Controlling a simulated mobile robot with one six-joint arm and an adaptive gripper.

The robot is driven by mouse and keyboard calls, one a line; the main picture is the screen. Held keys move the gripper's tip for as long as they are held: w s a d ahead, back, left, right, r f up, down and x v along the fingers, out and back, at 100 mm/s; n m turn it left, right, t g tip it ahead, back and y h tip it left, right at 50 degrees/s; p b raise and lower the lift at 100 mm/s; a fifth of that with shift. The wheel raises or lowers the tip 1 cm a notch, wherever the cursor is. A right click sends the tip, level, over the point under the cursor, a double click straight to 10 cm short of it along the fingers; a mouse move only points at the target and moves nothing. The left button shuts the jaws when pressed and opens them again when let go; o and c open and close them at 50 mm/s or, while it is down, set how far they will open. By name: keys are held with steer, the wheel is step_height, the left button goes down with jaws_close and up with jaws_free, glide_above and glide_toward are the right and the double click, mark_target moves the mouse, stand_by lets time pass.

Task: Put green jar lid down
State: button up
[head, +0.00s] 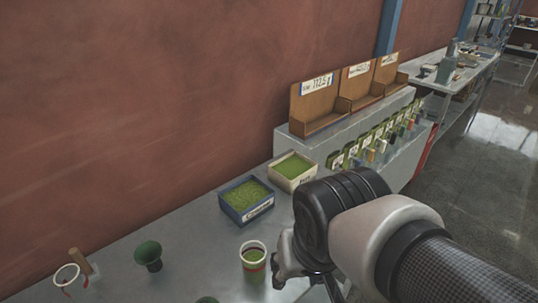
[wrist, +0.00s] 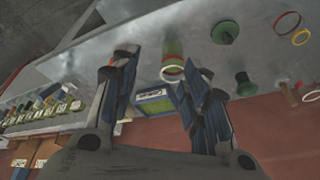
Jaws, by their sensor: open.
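The green jar lid (wrist: 225,32), a round disc with a darker raised middle, lies on the grey table in the wrist view. Only a sliver of a green round thing (head: 207,300), apparently this lid, shows at the bottom edge of the head view. My gripper (wrist: 157,75) is open, its two fingers spread with nothing held between them. The lid is apart from the fingers, beyond the right one. A jar (head: 253,257) with green contents stands uncovered beside my gripper; it also shows between the fingertips in the wrist view (wrist: 172,65). My arm hides most of the gripper in the head view.
A dark green funnel-like piece (head: 148,255) and a white ring with a wooden handle (head: 68,274) stand left. Blue (head: 246,200) and white (head: 293,170) bins of green material stand behind the jar. Red (wrist: 286,22) and orange (wrist: 300,37) rings lie past the lid.

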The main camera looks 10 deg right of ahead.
steer(key=s+d, duration=0.3)
steer(key=s, duration=0.2)
steer(key=shift+d+r+n+t, duration=0.2)
steer(key=shift+r+n+t, duration=0.2)
steer(key=shift+r, duration=0.05)
steer(key=shift+f+b, duration=0.65)
steer(key=shift+b, duration=0.05)
